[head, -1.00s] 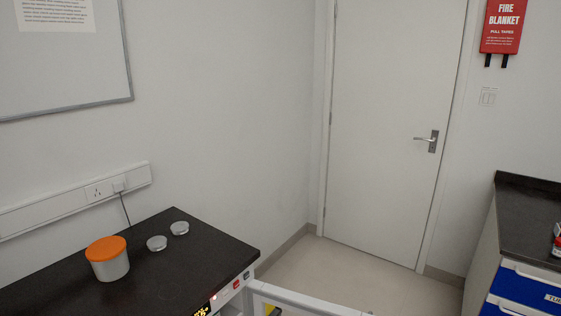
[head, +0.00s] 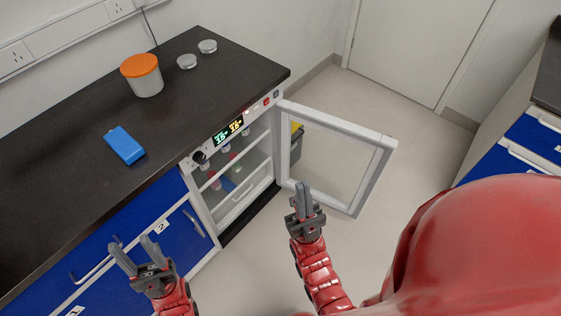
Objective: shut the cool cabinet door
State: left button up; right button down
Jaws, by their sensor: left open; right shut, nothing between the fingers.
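The cool cabinet (head: 195,170) is a white unit under the dark counter, with a lit display on its top strip and bottles on its shelves. Its glass door (head: 345,127) has a white frame, is hinged on the cabinet's right side and stands wide open over the floor. My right gripper (head: 303,190) is shut and empty, in front of the open door near its lower left part in the picture; I cannot tell if they touch. My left gripper (head: 136,247) is open and empty, in front of the blue drawers left of the cabinet.
The counter (head: 75,135) holds an orange-lidded tub (head: 142,76), a blue box (head: 124,146) and two small silver discs (head: 187,62). Blue drawers (head: 145,230) stand left of the cabinet. A grey bin (head: 292,145) shows behind the door glass. Floor (head: 380,83) is clear toward the room door.

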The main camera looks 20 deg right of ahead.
aim_at(342, 162)
jog(key=l+u, duration=0.15)
jog(key=u, duration=2.45)
jog(key=k+u, duration=0.35)
jog(key=k, duration=0.8)
jog(key=k+j+u, duration=0.1)
jog(key=k+u, duration=0.35)
jog(key=k+j+u, duration=0.2)
jog(key=k+u, duration=0.25)
jog(key=k+l+u, duration=0.1)
jog(key=u, duration=0.25)
jog(key=k+l+u, duration=0.1)
jog(key=k+u, duration=0.35)
jog(key=u, duration=0.25)
jog(key=k+l+u, duration=0.15)
jog(key=k, duration=0.45)
jog(key=k+u, duration=0.15)
jog(key=k, duration=0.5)
jog(key=k+z, duration=0.35)
jog(key=k, duration=0.15)
jog(key=k+l+z, duration=0.2)
jog(key=k+z, duration=0.2)
jog(key=k+l+z, duration=0.35)
jog(key=k, duration=0.15)
jog(key=z, duration=0.65)
jog(key=l+u, duration=0.15)
jog(key=u, duration=0.35)
